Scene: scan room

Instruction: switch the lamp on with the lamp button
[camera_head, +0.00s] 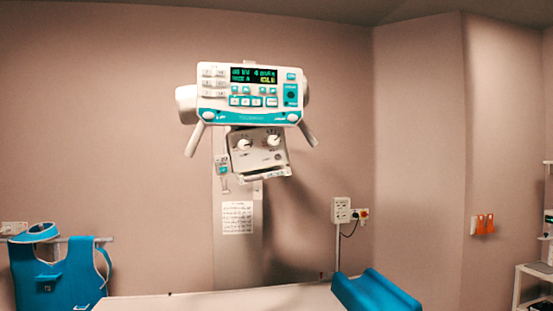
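A white and teal control panel (247,117) with a lit green display (254,75) and several small buttons hangs at the upper middle. Below it is a silver box (258,164) with two round white knobs (244,144) on its front and small markings between and under them. Handles (195,139) stick out downward on both sides of the panel. I cannot tell which button is the lamp button; the labels are too small to read. No lit lamp beam shows clearly. My gripper is not in view.
A pale table top (225,301) with a blue wedge cushion (375,292) lies in front. A blue apron (55,275) hangs at the left wall. A wall box (341,210) with a cable, orange holders (484,224) and a white shelf (530,270) are at right.

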